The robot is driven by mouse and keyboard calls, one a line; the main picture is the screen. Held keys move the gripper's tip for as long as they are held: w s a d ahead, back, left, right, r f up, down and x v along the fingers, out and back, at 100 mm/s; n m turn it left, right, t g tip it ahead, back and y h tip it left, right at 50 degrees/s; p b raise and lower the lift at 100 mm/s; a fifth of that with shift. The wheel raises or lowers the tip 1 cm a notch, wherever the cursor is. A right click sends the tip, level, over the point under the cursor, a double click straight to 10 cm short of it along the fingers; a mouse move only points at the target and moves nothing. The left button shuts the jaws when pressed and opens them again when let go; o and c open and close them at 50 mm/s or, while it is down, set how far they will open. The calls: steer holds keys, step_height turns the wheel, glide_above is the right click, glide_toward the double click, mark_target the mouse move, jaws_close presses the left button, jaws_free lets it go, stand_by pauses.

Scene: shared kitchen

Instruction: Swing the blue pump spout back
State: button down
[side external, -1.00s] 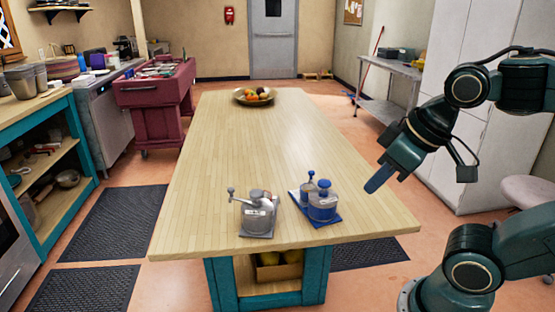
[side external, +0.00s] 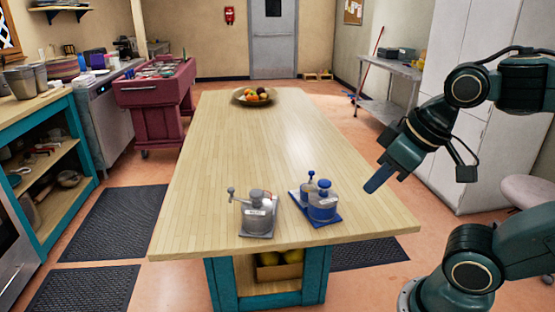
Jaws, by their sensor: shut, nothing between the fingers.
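The blue pump (side external: 322,207) stands upright on a flat blue base near the front right of the wooden island top. A smaller blue part with a knobbed stem (side external: 310,182) rises at its left and back; which way the spout points is too small to tell. A similar grey pump (side external: 257,214) stands just left of it, with a knobbed arm out to its left. My gripper (side external: 372,187) is shut and empty. It hangs in the air to the right of the blue pump, apart from it, pointing down and left.
The wooden island top (side external: 240,150) is clear behind the pumps up to a fruit bowl (side external: 254,97) at its far end. A crate of yellow fruit (side external: 278,269) sits on the shelf below. A metal side table (side external: 388,85) stands back right.

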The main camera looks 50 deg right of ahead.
steer(key=c, duration=2.2)
jaws_free()
steer(key=c, duration=1.4)
jaws_free()
steer(key=shift+w+r, duration=0.1)
steer(key=shift+c, duration=0.2)
steer(key=shift+o, duration=0.5)
steer(key=shift+w+d+r, duration=0.1)
steer(key=shift+w+r, duration=0.05)
steer(key=shift+w, duration=0.05)
steer(key=w+d+r+m+g, duration=0.35)
steer(key=w+d, duration=0.25)
steer(key=w, duration=0.6)
steer(key=w+d+f+m+g, duration=0.2)
steer(key=w+d+m, duration=0.2)
steer(key=w+d, duration=0.5)
steer(key=shift+w+d+f, duration=0.2)
steer(key=shift+w+d, duration=0.15)
steer(key=shift+d, duration=0.6)
steer(key=shift+f, duration=0.1)
steer(key=shift+f, duration=6.8)
